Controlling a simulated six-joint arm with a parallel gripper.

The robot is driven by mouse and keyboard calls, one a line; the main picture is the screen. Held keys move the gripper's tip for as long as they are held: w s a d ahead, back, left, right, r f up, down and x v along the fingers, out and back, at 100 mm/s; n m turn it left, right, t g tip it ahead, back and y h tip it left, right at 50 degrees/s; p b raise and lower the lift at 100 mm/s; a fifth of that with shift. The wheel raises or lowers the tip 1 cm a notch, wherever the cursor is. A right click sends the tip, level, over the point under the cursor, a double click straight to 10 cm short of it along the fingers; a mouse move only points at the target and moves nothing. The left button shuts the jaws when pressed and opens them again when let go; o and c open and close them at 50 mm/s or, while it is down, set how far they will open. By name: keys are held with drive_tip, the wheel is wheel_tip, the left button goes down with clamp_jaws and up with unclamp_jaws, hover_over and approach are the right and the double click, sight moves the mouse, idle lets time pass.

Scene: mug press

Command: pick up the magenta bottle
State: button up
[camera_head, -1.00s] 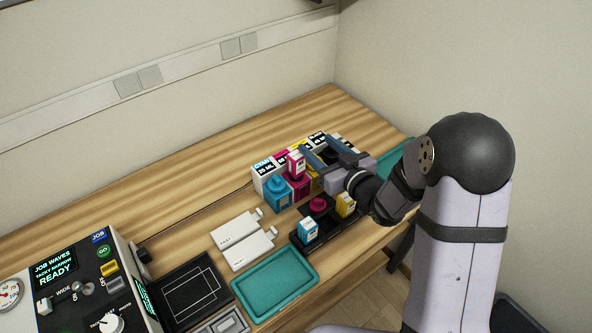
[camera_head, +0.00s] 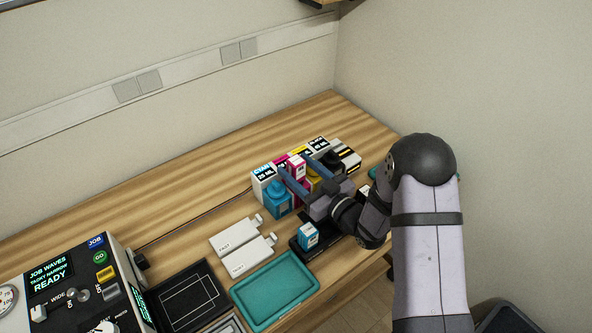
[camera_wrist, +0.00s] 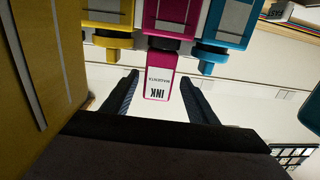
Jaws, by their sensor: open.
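The magenta bottle (camera_wrist: 172,18) stands in a row between a yellow bottle (camera_wrist: 107,14) and a cyan bottle (camera_wrist: 225,22) in the wrist view, which is upside down. A magenta ink cartridge (camera_wrist: 159,78) with a white label sits on top of it. In the head view the cartridge (camera_head: 297,167) shows between my fingers, while my gripper largely hides the bottle below. My gripper (camera_head: 295,166) is open, with one finger on each side of the cartridge. In the wrist view gaps show between the fingers (camera_wrist: 157,92) and the cartridge. I cannot tell how far ahead the bottle is.
The cyan bottle (camera_head: 276,199) stands close at the left. Boxes (camera_head: 262,172) line up behind the bottles. A cyan cartridge (camera_head: 307,235) stands on a dark holder below my wrist. White flasks (camera_head: 235,235) and a teal tray (camera_head: 240,300) lie at the front left.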

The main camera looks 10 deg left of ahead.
sight(289, 159)
drive_tip(key=shift+p+x, duration=1.15)
drive_tip(key=shift+x, duration=1)
drive_tip(key=shift+w+a, duration=0.25)
drive_tip(key=shift+w, duration=0.15)
drive_tip(key=shift+c, duration=0.7)
drive_tip(key=c, duration=1.2)
drive_tip(key=shift+r, duration=0.2)
wheel_tip(289, 159, up, 10)
drive_tip(key=b, duration=0.1)
drive_tip(key=shift+b, duration=0.35)
drive_tip(key=shift+f, duration=0.15)
